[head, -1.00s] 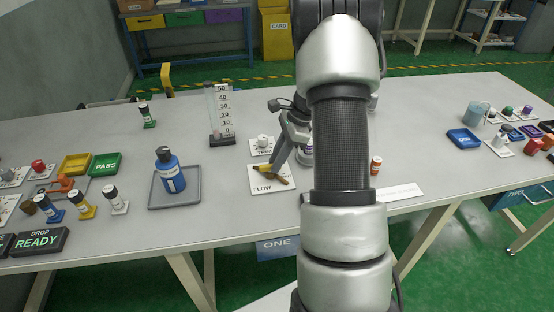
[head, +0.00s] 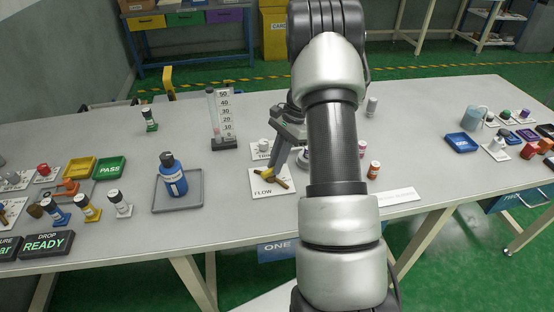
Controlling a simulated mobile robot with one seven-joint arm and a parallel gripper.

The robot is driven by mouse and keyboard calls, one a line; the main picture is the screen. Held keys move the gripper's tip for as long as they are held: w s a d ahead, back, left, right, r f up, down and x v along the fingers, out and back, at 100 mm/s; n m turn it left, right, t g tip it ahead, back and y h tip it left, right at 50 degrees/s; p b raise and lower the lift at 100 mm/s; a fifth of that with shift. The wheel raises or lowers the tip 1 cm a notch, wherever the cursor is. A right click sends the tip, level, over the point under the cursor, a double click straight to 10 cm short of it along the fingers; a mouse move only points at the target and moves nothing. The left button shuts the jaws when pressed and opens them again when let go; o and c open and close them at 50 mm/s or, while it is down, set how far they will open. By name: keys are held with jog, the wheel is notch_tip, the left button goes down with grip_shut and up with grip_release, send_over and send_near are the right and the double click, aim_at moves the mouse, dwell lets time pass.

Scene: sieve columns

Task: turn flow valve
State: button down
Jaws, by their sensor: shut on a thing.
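The flow valve is a yellow lever (head: 285,184) on a white square plate marked FLOW (head: 262,192), near the middle of the table. My gripper (head: 271,171) reaches down over the plate from the upper right, its fingers shut on the lever. The fingers and arm hide part of the lever and plate. Behind it, a white knob (head: 263,145) sits on a plate marked TRIM, partly covered by my gripper.
A blue bottle (head: 172,178) stands on a grey tray (head: 178,207) to the left. A graduated scale (head: 226,117) stands behind. Small orange-capped bottles (head: 373,171) stand right of my arm. The table's right centre is mostly clear.

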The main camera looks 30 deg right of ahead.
jog(key=n+g+p, duration=0.1)
jog(key=n, duration=0.2)
jog(key=w+n+g+h, duration=0.1)
jog(key=n, duration=0.2)
jog(key=shift+a+p, duration=0.2)
jog(key=shift+p, duration=0.2)
jog(key=n, duration=0.2)
jog(key=n+g+h, duration=0.1)
jog(key=n, duration=0.1)
jog(key=a+n+h, duration=0.1)
jog(key=n, duration=0.1)
jog(key=shift+w+n+p, duration=0.35)
jog(key=shift+n+p, duration=0.05)
jog(key=c, duration=1.8)
grip_release()
jog(key=shift+o, duration=0.2)
jog(key=p+v, duration=0.2)
jog(key=v, duration=1.5)
jog(key=shift+w+a, duration=0.3)
jog(key=shift+w, duration=0.15)
jog(key=shift+r, duration=0.1)
